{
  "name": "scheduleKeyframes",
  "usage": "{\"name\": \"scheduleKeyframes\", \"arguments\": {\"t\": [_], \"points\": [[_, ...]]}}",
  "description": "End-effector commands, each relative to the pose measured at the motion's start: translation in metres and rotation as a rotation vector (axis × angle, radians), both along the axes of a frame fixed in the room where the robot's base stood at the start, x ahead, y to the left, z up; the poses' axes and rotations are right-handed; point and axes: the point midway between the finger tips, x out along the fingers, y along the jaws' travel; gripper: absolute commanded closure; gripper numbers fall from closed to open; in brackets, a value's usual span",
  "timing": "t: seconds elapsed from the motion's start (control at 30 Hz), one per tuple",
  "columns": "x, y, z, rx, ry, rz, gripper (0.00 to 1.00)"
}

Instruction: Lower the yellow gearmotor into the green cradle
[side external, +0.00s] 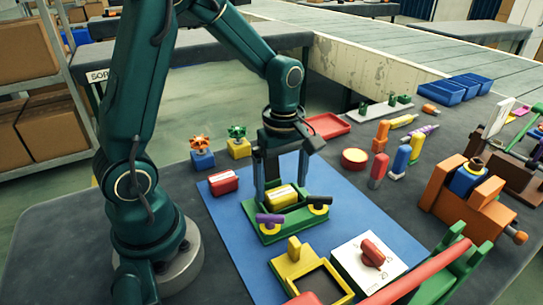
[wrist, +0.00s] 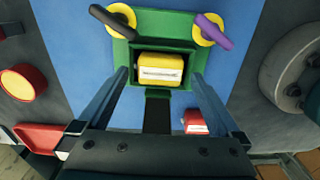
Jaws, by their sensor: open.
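The yellow gearmotor (side external: 283,196), a small block with a pale label, sits in the recess of the green cradle (side external: 268,236). In the wrist view the gearmotor (wrist: 160,71) lies inside the dark green pocket of the cradle (wrist: 197,62). My gripper (side external: 281,188) is open above the cradle. Its two fingers point down on either side of the gearmotor, with visible gaps. How deep the gearmotor sits is unclear.
The cradle stands on a blue mat (side external: 345,215). A red block (side external: 223,182) lies beside it. A yellow frame (side external: 290,268) and a white panel with a red knob (side external: 371,253) are in front. An orange vise-like fixture (side external: 470,205) stands right. Bare mat lies between.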

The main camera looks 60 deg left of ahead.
Motion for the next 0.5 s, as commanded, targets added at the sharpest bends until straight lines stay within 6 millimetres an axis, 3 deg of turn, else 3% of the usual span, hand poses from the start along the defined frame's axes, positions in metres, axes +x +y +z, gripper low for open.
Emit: {"name": "scheduleKeyframes", "arguments": {"t": [0.5], "points": [[0.001,0.0,0.051,0.001,-0.005,0.0,0.0]]}}
